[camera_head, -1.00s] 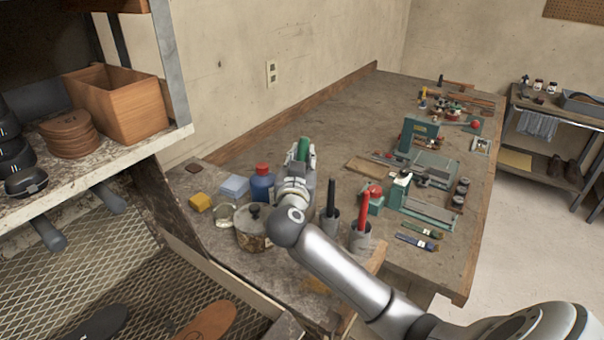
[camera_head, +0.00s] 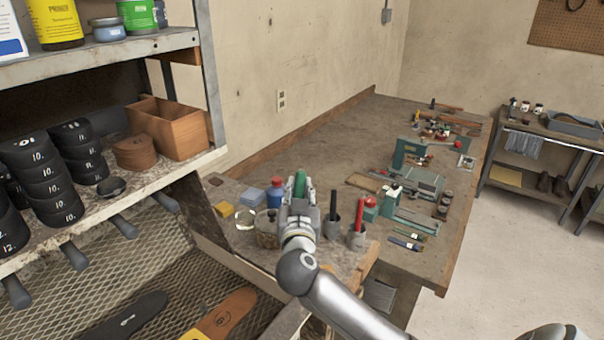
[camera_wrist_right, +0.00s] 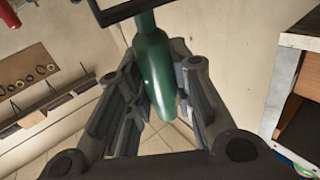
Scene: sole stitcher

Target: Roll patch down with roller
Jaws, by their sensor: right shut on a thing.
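My right gripper (camera_head: 299,198) is shut on the green handle (camera_head: 300,184) of a tool, which I take to be the roller. In the right wrist view the green handle (camera_wrist_right: 156,68) sits between the two fingers, and a dark frame (camera_wrist_right: 125,10) crosses its far end. The gripper is in front of the workbench's near left corner, and I cannot tell its height. I cannot make out the patch. A brown sole (camera_head: 228,312) and a black sole (camera_head: 125,318) lie at the bottom of the head view. My left gripper is not in view.
Shelves with black stacks (camera_head: 45,180) and a wooden box (camera_head: 170,128) stand at left.

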